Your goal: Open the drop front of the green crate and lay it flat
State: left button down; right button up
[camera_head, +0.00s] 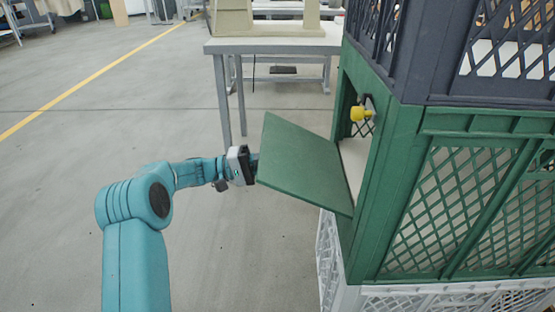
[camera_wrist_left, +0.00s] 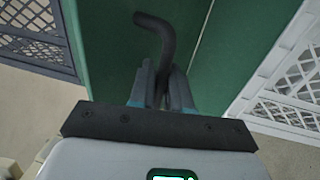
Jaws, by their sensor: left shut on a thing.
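The green crate (camera_head: 385,190) stands at the right in the head view, in the middle of a stack. Its drop front (camera_head: 300,160) is a flat green panel, swung partly down and outward, so it slopes between upright and flat. The crate's opening shows behind it. My left gripper (camera_head: 251,168) is at the panel's outer side, by its free edge. In the left wrist view my left fingers (camera_wrist_left: 162,88) are shut on a dark bent handle (camera_wrist_left: 160,35) in front of the green panel (camera_wrist_left: 225,50). My right gripper is in neither view.
A dark crate (camera_head: 425,60) sits on top of the green one, and a white crate (camera_head: 330,265) is below it. A grey table (camera_head: 275,40) stands behind. The floor at left is clear.

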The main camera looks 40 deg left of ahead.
pick_arm(q)
notch_tip(320, 180, down, 6)
jog(key=t+h+b, duration=0.1)
jog(key=h+b, duration=0.1)
jog(key=b, duration=0.1)
jog(key=shift+a+t, duration=0.25)
jog(key=shift+t, duration=0.05)
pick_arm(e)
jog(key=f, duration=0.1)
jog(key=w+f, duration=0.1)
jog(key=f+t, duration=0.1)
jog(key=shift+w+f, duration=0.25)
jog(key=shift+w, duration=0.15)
pick_arm(q)
jog(key=shift+s+f, duration=0.1)
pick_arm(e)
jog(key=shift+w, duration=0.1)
pick_arm(q)
jog(key=c, duration=1.4)
grip_release()
jog(key=shift+o, duration=0.5)
